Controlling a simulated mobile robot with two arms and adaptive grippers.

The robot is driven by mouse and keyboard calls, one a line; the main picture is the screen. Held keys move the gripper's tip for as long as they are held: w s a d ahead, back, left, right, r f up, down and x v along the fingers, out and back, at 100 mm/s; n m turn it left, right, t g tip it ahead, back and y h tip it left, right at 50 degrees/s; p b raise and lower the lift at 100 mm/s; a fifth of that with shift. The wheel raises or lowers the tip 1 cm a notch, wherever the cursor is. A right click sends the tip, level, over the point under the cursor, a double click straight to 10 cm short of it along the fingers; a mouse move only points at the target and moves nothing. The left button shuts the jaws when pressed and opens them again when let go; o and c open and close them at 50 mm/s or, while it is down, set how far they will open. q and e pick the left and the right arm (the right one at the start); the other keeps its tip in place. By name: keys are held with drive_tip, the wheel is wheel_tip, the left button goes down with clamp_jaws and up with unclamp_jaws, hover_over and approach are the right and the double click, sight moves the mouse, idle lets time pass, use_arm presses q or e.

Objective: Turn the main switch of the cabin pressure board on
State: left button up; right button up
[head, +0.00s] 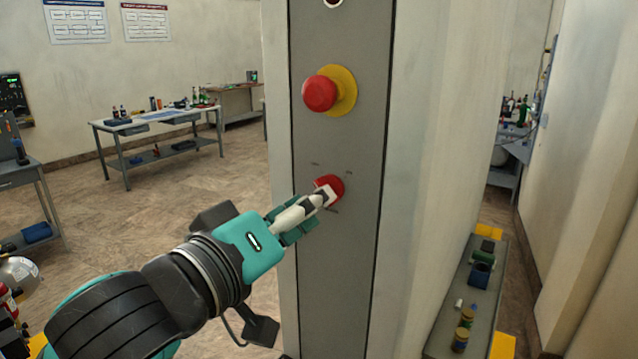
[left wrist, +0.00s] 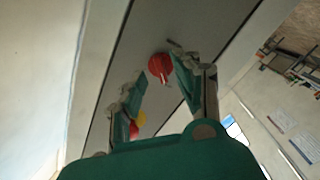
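The grey cabin pressure board (head: 340,140) is a tall narrow panel on a wall end. Its red rotary switch (head: 335,184) has small markings around it, too small to read. A red mushroom button (head: 320,93) on a yellow base sits above it. My left gripper (head: 320,199) reaches the switch from the lower left and hides part of it. In the left wrist view the fingers are spread apart, with the red switch (left wrist: 160,68) near and between their tips. I cannot tell whether they touch it. My right gripper is not in view.
A narrow shelf (head: 452,318) with small jars and boxes stands right of the wall. A workbench (head: 150,122) with bottles stands at the far left back. The floor left of the board is open.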

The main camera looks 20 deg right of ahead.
use_arm(q)
drive_tip(key=shift+x, duration=1.3)
drive_tip(key=shift+c, duration=0.4)
clamp_jaws()
